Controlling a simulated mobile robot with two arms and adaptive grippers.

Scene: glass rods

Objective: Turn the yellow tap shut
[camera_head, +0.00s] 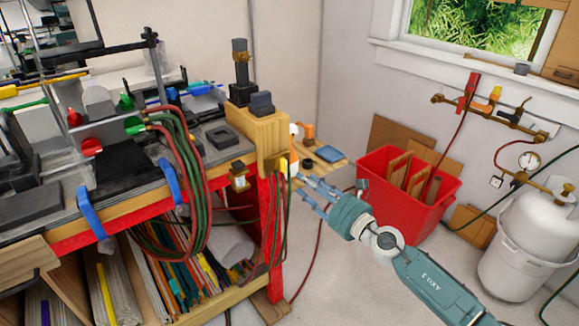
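A small yellow tap (283,165) sits at the right end of the workbench, by the wooden block, with hoses hanging below it. Its handle position is too small to tell. On the wall pipe at the upper right is a yellow-orange lever (494,94), between a red lever (471,86) and a black one (522,107). My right gripper (308,192) is just right of and below the bench-end tap, apart from it in the picture. Its fingers are spread, with nothing seen between them. My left gripper is not in view.
The workbench (60,237) with red and green hoses fills the left. A red bin (433,205) with wooden pieces stands behind my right arm. A white gas cylinder (535,225) is at the right. A small wooden shelf (322,168) lies behind the gripper.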

